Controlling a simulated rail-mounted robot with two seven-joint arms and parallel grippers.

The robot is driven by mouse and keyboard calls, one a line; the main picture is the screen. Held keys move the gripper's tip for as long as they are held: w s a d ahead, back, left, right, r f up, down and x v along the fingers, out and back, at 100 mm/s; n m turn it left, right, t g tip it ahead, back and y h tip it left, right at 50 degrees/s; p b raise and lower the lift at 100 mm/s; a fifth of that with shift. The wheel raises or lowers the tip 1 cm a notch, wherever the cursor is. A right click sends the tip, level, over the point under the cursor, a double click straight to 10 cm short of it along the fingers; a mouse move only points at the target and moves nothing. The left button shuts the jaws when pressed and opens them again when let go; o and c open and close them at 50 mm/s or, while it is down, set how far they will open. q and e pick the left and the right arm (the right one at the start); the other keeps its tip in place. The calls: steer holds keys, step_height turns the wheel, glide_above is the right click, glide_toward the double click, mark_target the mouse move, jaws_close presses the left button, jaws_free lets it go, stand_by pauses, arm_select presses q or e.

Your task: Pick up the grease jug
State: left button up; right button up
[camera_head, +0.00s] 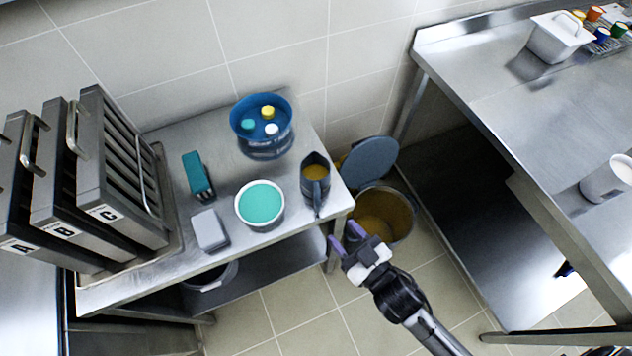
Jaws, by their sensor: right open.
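The grease jug (315,182) is a dark grey jug with yellow-brown liquid inside. It stands upright at the right end of the steel table (222,263), with its handle toward the front. My right gripper (343,238) comes in from the lower right. It is open and empty, with purple fingertips. In the picture it is just below and right of the jug, apart from it, near the table's front right corner. My left gripper is not in view.
A teal-filled white tub (260,204), grey block (210,231), teal box (198,176) and blue bucket (264,120) share the table. Lettered metal racks (122,190) stand left. An open-lidded bin (384,214) stands right of the table. A steel counter (520,95) is further right.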

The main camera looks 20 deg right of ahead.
mark_target(319, 206)
steer(key=shift+r+b+x, duration=0.2)
steer(key=shift+b+x, duration=0.25)
steer(key=shift+x, duration=4.05)
steer(key=shift+a, duration=0.15)
jaws_close()
steer(key=shift+r, duration=0.1)
